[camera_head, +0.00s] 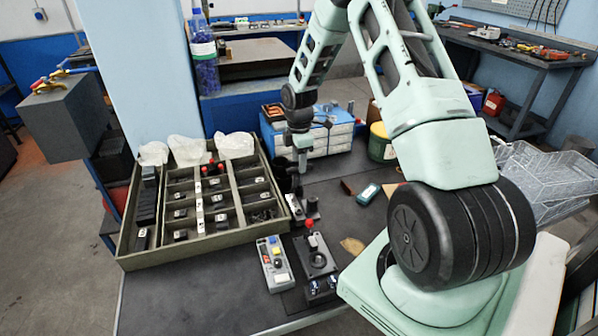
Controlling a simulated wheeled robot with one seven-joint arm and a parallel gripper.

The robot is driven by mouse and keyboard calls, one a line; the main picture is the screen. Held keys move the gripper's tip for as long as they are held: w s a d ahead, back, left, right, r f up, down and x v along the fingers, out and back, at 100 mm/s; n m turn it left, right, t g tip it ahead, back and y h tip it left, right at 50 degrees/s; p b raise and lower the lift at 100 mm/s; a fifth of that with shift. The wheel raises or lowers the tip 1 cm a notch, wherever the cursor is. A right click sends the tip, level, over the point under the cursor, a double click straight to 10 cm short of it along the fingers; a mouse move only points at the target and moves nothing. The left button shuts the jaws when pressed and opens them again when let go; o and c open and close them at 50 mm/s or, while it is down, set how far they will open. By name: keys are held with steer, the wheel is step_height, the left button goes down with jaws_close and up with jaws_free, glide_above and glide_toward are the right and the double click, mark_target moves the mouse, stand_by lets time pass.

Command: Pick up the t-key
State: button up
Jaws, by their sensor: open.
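My gripper (301,162) is small in the head view. It points down over the bench, just right of the long sorting tray, with its jaws open. Dark upright parts (287,180) stand close beside and below it; I cannot tell whether it touches them. I cannot make out the t-key with certainty; it may be among these dark parts or hidden by my gripper. Nothing can be clearly seen held between the jaws.
A divided tray (190,248) with small dark parts and plastic bags fills the bench's left. A button box (274,264) and a red-knobbed joystick box (316,262) stand in front. A blue-and-white drawer box (332,139) and a green can (381,144) stand behind. The front left bench is clear.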

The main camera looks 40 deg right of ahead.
step_height(320, 180, down, 5)
steer(key=shift+p, duration=0.75)
jaws_close()
step_height(320, 180, up, 10)
steer(key=shift+r+b, duration=0.1)
steer(key=shift+b, duration=0.85)
